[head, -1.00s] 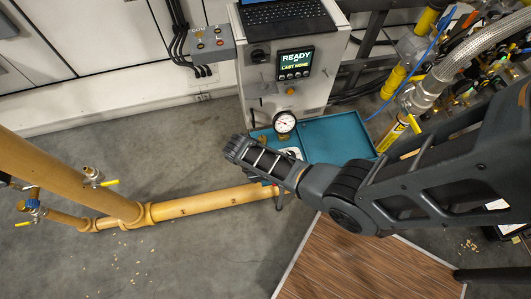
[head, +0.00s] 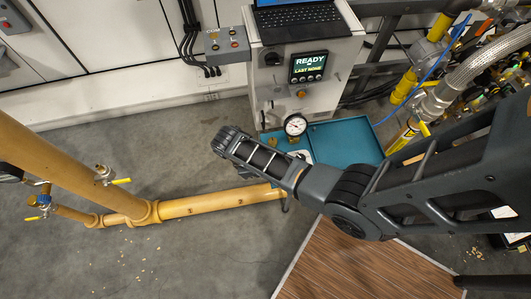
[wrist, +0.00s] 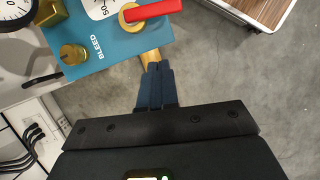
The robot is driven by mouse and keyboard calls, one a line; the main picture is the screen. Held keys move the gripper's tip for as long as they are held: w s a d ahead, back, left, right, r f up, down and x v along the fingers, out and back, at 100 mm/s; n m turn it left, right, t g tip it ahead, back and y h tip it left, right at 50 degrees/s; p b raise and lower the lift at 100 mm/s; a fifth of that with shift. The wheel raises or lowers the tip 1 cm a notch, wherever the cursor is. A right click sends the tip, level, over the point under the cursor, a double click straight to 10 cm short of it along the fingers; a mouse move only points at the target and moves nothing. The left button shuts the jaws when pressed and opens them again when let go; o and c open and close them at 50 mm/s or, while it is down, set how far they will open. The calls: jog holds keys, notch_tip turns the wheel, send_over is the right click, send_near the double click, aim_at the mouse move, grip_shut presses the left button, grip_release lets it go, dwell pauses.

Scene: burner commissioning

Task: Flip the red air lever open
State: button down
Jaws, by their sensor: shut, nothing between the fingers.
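In the wrist view the red lever (wrist: 155,10) shows at the top, beside a round brass fitting (wrist: 132,14) at the edge of the blue panel. My gripper (wrist: 153,68) points toward the panel's edge with its dark fingers together and nothing between them. The lever lies a little beyond the fingertips in the picture, apart from them.
The blue panel (head: 345,140) carries a pressure gauge (head: 295,125) and a brass knob (wrist: 73,53) near the word BLEED. A yellow pipe (head: 215,204) runs along the floor. A grey control cabinet (head: 345,75) stands behind, its screen reading READY. Bare floor (wrist: 220,80) lies right of my gripper.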

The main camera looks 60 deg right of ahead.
jog(key=v, duration=0.5)
dwell(0.5)
jog(key=s+a+f+m+t, duration=0.1)
jog(key=s+a+f+t, duration=0.2)
jog(key=s+t, duration=0.35)
jog(key=s+a+r+m+t+y, duration=0.2)
jog(key=s+r+t, duration=0.1)
jog(key=s+r, duration=0.4)
jog(key=s+r+m+t, duration=0.2)
jog(key=s+r+t, duration=0.2)
jog(key=r, duration=1.2)
jog(key=s+a+r+m+t, duration=0.1)
jog(key=s+r+t, duration=0.4)
jog(key=r, duration=1.1)
jog(key=shift+s+a+r+m+y, duration=0.25)
jog(key=shift+r+m+y, duration=0.1)
jog(key=shift+m, duration=0.15)
